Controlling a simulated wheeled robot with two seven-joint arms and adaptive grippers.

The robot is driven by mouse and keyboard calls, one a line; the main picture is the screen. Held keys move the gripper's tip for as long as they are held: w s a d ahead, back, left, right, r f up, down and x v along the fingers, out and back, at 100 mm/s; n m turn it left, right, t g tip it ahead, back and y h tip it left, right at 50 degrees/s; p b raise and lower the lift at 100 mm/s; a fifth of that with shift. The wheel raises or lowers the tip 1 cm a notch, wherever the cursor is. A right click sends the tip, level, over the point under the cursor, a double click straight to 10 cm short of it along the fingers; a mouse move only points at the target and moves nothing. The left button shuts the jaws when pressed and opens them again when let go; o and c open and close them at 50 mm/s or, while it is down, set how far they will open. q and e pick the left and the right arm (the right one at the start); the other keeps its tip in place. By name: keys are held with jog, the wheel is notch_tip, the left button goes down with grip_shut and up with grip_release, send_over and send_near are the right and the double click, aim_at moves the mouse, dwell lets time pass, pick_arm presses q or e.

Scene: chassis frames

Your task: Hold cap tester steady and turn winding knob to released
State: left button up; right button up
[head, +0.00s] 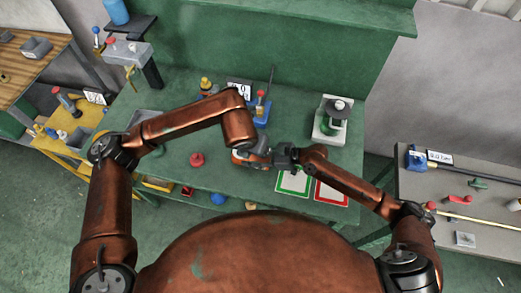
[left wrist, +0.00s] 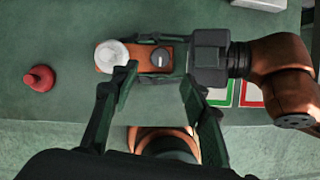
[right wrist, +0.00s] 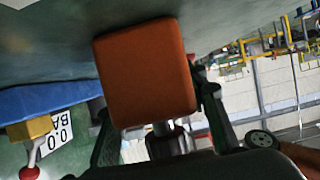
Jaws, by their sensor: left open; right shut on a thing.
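The cap tester is an orange box (left wrist: 146,64) in the left wrist view, with a white round part (left wrist: 112,55) at its left end and a dark round knob (left wrist: 160,57) with a light mark at its right. I cannot read its setting. My right gripper (head: 284,157) is shut on the tester's right end; the right wrist view shows the orange face (right wrist: 147,72) between its fingers. My left gripper (left wrist: 158,78) is open, its fingertips on either side of the knob. Contact is unclear. In the head view the arms mostly hide the tester.
A red knobbed piece (head: 196,159) stands on the green bench, left of the tester. Green-framed (head: 293,184) and red-framed (head: 331,194) pads lie below the right gripper. A pale device (head: 330,130) stands at the right and a blue stand (head: 260,110) behind.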

pick_arm(q)
jog(key=v, duration=0.3)
jog(key=shift+s+r, duration=0.15)
jog(key=shift+r, duration=0.15)
pick_arm(e)
jog(key=o, duration=1.5)
